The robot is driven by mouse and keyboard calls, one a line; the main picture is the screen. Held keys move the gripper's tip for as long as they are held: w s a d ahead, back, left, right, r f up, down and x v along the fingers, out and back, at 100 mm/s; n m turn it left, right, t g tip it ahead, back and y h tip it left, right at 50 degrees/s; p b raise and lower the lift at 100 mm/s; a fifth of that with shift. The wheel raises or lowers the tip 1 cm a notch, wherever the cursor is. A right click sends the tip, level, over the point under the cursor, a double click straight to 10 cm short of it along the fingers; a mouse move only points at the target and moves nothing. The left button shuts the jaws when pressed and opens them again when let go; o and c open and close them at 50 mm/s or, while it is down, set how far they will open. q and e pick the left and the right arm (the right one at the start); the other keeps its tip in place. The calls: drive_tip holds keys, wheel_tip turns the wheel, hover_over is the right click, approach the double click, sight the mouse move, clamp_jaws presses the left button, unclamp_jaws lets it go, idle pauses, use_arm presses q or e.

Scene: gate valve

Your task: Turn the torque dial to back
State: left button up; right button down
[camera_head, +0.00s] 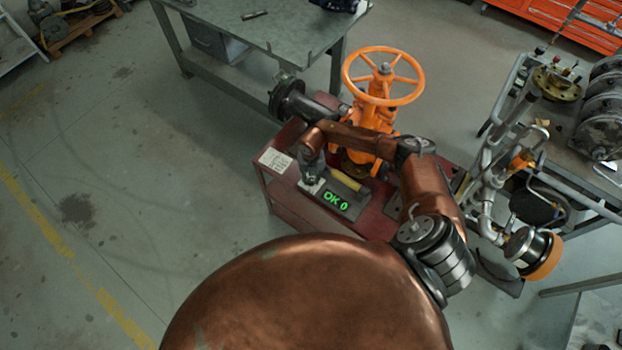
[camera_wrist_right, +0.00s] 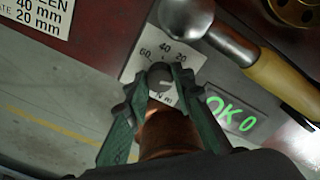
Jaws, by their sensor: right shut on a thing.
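The torque dial (camera_wrist_right: 159,73) is a small dark round knob on a pale plate (camera_wrist_right: 185,58) marked 60, 40, 20 and N m. A light mark shows on the knob's face. My right gripper (camera_wrist_right: 157,84) has its two green-grey fingers shut on the dial, one on each side. In the head view my right gripper (camera_head: 312,178) reaches down onto the plate at the left end of the red bench and hides the dial. The display (camera_head: 336,200) beside it reads "OK 0" in green. My left gripper is not in view.
An orange valve with a handwheel (camera_head: 384,77) stands on the red bench behind my right forearm. A pipe trolley is at the right. Open floor lies to the left.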

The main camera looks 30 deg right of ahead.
sight(311, 180)
drive_tip(key=c, duration=1.7)
unclamp_jaws()
drive_tip(key=shift+o, duration=0.2)
wheel_tip(311, 180, up, 12)
